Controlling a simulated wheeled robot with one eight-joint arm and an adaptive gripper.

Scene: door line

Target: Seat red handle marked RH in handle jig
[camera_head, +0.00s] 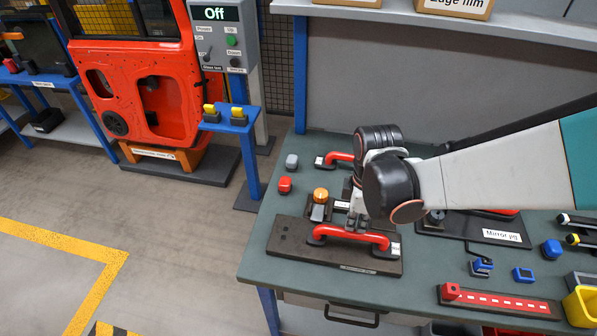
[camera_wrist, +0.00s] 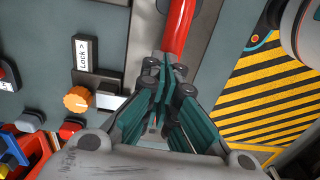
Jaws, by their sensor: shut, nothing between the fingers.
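A red handle (camera_head: 352,235) lies along the dark handle jig (camera_head: 290,250) at the front of the bench, with a white label at its right end too small to read. A second red handle (camera_head: 338,157) lies further back, partly hidden by my arm, with a label at its left end. I cannot tell which is marked RH. My gripper (camera_head: 356,222) points down just over the front handle's middle. In the wrist view my gripper (camera_wrist: 168,72) is shut and empty, its fingertips close to a red handle (camera_wrist: 178,28). Whether they touch is unclear.
An orange knob (camera_head: 320,194) stands on the jig behind the front handle; it also shows in the wrist view (camera_wrist: 77,99) beside a "Lock >" label (camera_wrist: 82,52). Red (camera_head: 285,185) and grey (camera_head: 291,161) caps sit left. The mirror jig (camera_head: 470,228) is to the right.

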